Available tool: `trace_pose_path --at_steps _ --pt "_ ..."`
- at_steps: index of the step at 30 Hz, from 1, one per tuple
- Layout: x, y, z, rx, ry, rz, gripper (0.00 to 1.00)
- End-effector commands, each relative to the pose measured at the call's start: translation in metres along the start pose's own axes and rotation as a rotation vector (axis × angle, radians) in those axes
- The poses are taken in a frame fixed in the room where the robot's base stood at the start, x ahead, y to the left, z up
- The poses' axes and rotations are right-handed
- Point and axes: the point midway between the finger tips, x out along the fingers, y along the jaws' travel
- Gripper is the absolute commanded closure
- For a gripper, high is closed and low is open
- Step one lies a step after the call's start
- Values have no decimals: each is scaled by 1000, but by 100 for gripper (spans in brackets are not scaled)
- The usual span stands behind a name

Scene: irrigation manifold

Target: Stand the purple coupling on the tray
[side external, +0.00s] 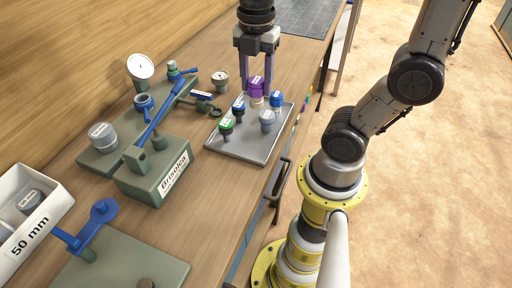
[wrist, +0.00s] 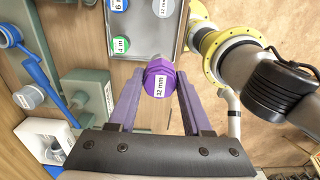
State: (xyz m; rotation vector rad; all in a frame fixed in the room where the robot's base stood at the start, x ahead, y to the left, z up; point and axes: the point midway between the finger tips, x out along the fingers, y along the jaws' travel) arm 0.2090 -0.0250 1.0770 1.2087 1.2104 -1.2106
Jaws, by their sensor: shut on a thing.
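The purple coupling (side external: 257,86) is upright between the two fingers of my gripper (side external: 258,92), which is shut on it. In the wrist view its purple top (wrist: 160,77) carries a "32 mm" label. The grey tray (side external: 236,151) lies on the bench, and the coupling's pale lower end appears over its far part. I cannot tell whether that end touches the tray. Other fittings stand on the tray: a green-topped one (side external: 226,126), blue-topped ones (side external: 239,103) (side external: 276,98) and a grey-blue one (side external: 267,117).
A white "50 mm" bin (side external: 45,222) is at the far left. The bench edge runs close along the tray's right side.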

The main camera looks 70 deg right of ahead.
Motion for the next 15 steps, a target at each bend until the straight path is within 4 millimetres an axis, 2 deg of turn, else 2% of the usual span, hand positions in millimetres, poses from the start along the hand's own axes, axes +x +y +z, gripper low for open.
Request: trace_pose_path --at_steps 3,6,15 --pt "30 -1 0 0 1 -5 100" --pt "48 0 0 0 0 -4 100" --pt "91 0 0 0 0 -3 100"
